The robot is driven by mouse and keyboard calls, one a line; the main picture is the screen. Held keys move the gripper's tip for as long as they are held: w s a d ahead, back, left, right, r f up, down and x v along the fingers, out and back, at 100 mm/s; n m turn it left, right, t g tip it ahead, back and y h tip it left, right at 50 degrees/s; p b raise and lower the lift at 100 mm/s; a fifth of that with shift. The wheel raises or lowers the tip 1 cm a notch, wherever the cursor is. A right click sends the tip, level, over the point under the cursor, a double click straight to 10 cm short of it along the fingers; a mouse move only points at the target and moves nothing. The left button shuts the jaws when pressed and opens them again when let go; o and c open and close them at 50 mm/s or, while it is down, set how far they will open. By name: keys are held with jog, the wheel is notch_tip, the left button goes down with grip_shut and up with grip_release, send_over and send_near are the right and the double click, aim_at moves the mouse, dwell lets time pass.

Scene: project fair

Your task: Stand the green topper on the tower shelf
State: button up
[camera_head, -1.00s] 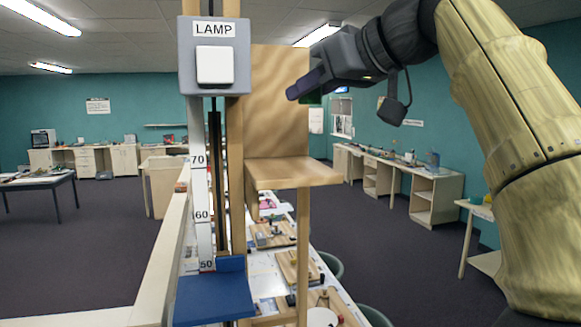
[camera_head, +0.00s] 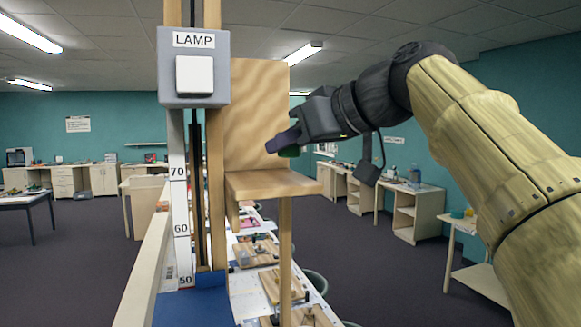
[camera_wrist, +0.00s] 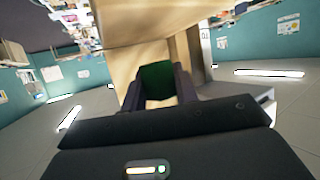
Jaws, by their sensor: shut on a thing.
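The green topper (camera_wrist: 157,82) sits between the two fingers of my gripper in the wrist view. In the head view only a small green part (camera_head: 290,151) shows under my gripper (camera_head: 284,143). My gripper is shut on the topper and holds it in the air above the right part of the wooden tower shelf (camera_head: 270,184). A gap shows between the topper and the shelf's top in the head view. The shelf's upright back board (camera_head: 256,115) stands behind it. The top of the shelf looks bare.
A grey LAMP box (camera_head: 194,68) with a white switch is on the tower post left of the back board. A scale strip (camera_head: 180,215) and a blue block (camera_head: 193,306) are below it. A long table with wooden boards (camera_head: 258,252) lies below the shelf.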

aim_at(294, 183)
jog(key=shift+f, duration=1.9)
jog(key=shift+f, duration=0.15)
jog(key=o, duration=0.9)
jog(key=shift+o, duration=0.2)
jog(key=shift+r, duration=0.2)
jog(key=shift+s+d, duration=0.15)
jog(key=shift+d, duration=0.1)
jog(key=b+v, duration=0.3)
jog(key=v, duration=0.8)
jog(key=shift+s+r, duration=0.15)
jog(key=shift+r, duration=0.1)
jog(key=shift+d, duration=0.1)
